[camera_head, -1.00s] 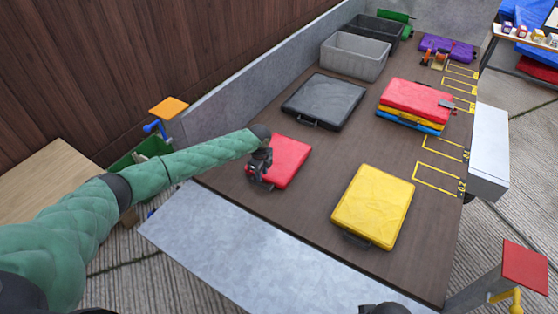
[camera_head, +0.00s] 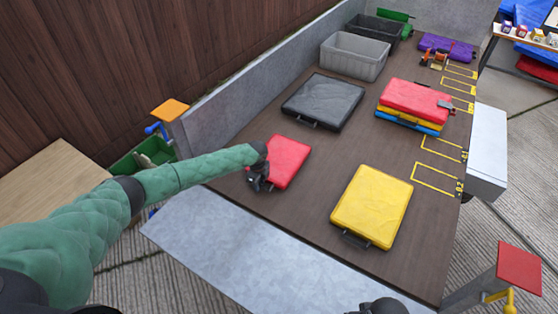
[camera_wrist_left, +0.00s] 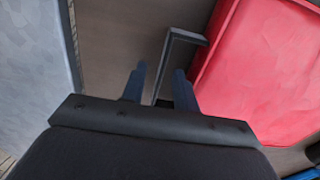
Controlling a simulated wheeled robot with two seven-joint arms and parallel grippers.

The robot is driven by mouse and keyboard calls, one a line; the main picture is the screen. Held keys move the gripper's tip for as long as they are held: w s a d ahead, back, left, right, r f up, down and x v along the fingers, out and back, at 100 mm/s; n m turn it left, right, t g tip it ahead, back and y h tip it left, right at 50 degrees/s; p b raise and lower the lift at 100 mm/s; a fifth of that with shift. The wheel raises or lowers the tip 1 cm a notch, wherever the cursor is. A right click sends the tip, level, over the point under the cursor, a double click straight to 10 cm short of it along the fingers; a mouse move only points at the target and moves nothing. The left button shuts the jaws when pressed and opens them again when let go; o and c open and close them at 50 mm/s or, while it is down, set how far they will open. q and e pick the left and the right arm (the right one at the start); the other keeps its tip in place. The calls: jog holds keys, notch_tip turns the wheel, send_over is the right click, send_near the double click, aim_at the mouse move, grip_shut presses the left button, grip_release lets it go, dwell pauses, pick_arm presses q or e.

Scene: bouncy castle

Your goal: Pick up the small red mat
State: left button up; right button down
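The small red mat (camera_head: 290,160) lies flat on the dark brown platform in the head view, left of the yellow mat. It also fills the upper right of the left wrist view (camera_wrist_left: 265,70). Its dark handle (camera_wrist_left: 185,37) sticks out from its near-left edge. My left gripper (camera_head: 257,182) is at that handle edge, low over the platform. In the left wrist view its two fingers (camera_wrist_left: 161,80) are apart, with the handle's bar between them; I see no clear contact. A dark part of my right arm shows at the bottom edge of the head view; its fingers cannot be made out.
A yellow mat (camera_head: 373,207) lies to the right and a black mat (camera_head: 323,101) behind. A stack topped by a red mat (camera_head: 416,98) is at back right. Grey crates (camera_head: 354,56) stand farther back. A grey side wall (camera_head: 225,107) runs along the left.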

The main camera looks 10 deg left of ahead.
pick_arm(q)
grip_shut()
jog(key=shift+r, duration=0.15)
